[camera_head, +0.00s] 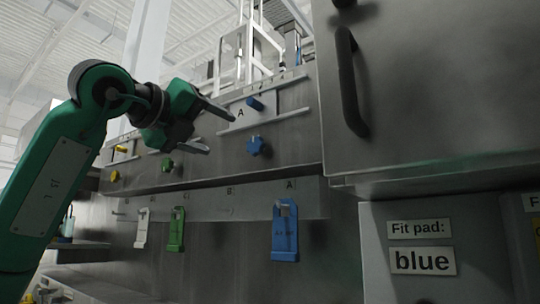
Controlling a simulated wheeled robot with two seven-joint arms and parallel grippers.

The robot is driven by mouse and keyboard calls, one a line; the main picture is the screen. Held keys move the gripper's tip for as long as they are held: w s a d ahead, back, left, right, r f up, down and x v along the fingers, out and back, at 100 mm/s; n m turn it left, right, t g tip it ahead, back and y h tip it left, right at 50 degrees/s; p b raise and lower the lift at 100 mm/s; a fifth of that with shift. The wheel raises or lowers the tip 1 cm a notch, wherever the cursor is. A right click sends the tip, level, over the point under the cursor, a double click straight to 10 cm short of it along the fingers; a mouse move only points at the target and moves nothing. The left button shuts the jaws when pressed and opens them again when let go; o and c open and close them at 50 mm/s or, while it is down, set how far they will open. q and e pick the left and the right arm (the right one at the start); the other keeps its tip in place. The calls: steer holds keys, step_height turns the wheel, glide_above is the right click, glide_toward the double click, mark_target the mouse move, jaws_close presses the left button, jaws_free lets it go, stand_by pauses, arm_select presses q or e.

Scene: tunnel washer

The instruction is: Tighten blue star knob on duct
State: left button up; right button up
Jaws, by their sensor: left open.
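The blue star knob (255,146) sits on the front of the grey metal duct (290,143), below a panel marked "A". My left gripper (220,130) is open, with its two fingers pointing right toward the blue knob. A gap shows in the picture between the fingertips and the knob, and nothing is between the fingers. A green knob (167,165) and a yellow knob (115,176) sit farther left along the same duct. My right gripper is not in view.
Blue (285,240), green (176,238) and white (142,228) tags hang on a lower rail under the duct. A large steel cabinet with a dark handle (350,85) juts out at the right. Below it a sign reads "Fit pad: blue" (422,261).

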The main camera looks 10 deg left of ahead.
arm_select(q)
steer(key=p, duration=0.4)
glide_toward(253, 145)
steer(key=x, duration=0.3)
steer(key=p+x, duration=0.2)
steer(key=x, duration=0.2)
steer(key=shift+w+d, duration=0.15)
steer(key=shift+w, duration=0.05)
steer(key=shift+w+p, duration=0.25)
steer(key=shift+p, duration=0.05)
steer(key=shift+w+d+f, duration=0.1)
steer(key=shift+w+d, duration=0.05)
steer(key=shift+w, duration=0.05)
steer(key=shift+s, duration=0.1)
steer(key=shift+c, duration=0.6)
steer(key=c, duration=0.8)
steer(key=shift+c, duration=0.2)
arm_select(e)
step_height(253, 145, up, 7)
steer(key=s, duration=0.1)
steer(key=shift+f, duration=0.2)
